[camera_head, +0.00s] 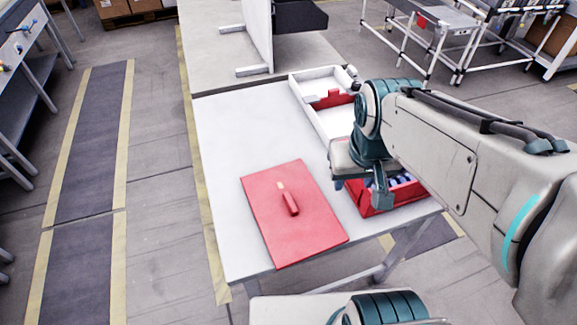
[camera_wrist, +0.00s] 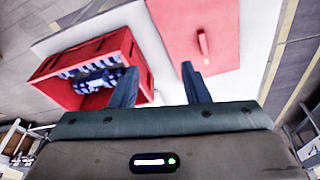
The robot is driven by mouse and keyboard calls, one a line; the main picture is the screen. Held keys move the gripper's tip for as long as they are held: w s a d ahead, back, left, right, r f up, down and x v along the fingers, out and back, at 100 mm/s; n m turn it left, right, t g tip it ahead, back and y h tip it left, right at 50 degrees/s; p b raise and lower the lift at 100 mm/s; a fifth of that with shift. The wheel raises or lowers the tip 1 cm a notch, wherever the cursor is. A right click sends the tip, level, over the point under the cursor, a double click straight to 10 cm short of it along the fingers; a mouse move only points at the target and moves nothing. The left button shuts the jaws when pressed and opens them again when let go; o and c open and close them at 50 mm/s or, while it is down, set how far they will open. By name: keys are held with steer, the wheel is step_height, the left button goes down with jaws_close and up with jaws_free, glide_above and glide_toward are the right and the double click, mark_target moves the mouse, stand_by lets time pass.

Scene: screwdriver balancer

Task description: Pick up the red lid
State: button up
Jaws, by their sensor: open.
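The red lid (camera_head: 286,229) is a flat red rectangle with a raised handle (camera_head: 290,204) in its middle. It lies flat on the white table, near the front left. It also shows at the upper right of the wrist view (camera_wrist: 187,30), with the handle (camera_wrist: 203,43) standing out.
A red box (camera_head: 379,205) with several blue and white items stands at the table's right edge; it also shows in the wrist view (camera_wrist: 137,68). A white tray (camera_head: 308,88) with a red piece lies behind my gripper. The white table (camera_head: 228,130) is clear behind the lid.

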steer(key=w+a+f+n+g+b, duration=0.2)
steer(key=w+a+f+n+b, duration=0.15)
steer(key=w+a+f, duration=0.6)
glide_above(291, 201)
steer(key=shift+g, duration=0.3)
step_height(291, 201, down, 7)
steer(key=shift+a+f+b, duration=0.15)
steer(key=shift+f+b, duration=0.05)
steer(key=shift+b, duration=0.2)
steer(key=shift+f, duration=2.65)
jaws_close()
